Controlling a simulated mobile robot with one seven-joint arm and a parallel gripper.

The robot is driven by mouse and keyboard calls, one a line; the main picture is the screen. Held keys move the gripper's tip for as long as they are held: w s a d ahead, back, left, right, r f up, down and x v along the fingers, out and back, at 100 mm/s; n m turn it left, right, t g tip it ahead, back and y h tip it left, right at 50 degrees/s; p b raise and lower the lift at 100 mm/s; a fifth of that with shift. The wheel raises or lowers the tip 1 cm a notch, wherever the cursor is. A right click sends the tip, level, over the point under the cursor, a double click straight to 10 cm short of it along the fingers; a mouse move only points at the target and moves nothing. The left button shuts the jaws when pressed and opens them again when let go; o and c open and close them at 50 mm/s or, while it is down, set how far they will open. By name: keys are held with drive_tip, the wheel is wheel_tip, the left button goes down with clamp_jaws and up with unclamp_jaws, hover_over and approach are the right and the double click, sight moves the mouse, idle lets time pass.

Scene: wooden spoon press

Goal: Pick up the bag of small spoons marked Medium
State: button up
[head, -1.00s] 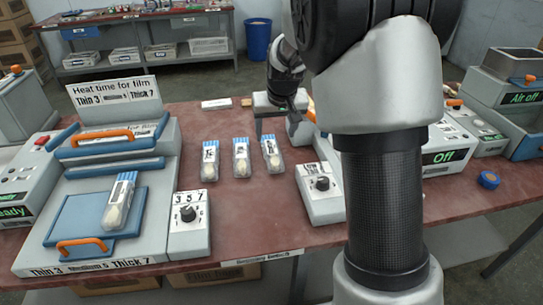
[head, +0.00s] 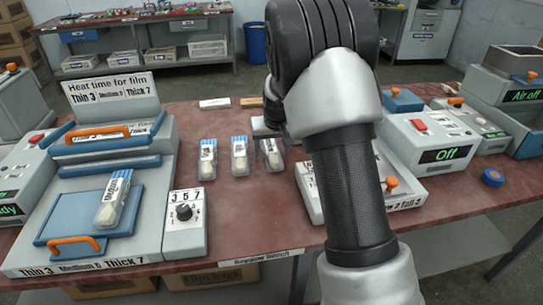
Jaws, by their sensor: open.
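A fourth such bag (head: 113,199) lies on the blue plate of the film sealer (head: 120,165). The bags' labels are too small to read surely, so I cannot tell which is marked Medium. My gripper (head: 276,130) is open, mostly hidden behind my arm, close to the right bag's upper end. I cannot tell whether it touches that bag.
A dial box (head: 184,222) stands left of the bags. Another control box (head: 312,190) stands right of them, partly behind my arm. A grey machine marked Off (head: 440,155) and a blue round item (head: 493,177) are at the right. The bench (head: 245,205) before the bags is clear.

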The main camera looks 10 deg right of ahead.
drive_tip(key=shift+r, duration=0.1)
drive_tip(key=c, duration=1.1)
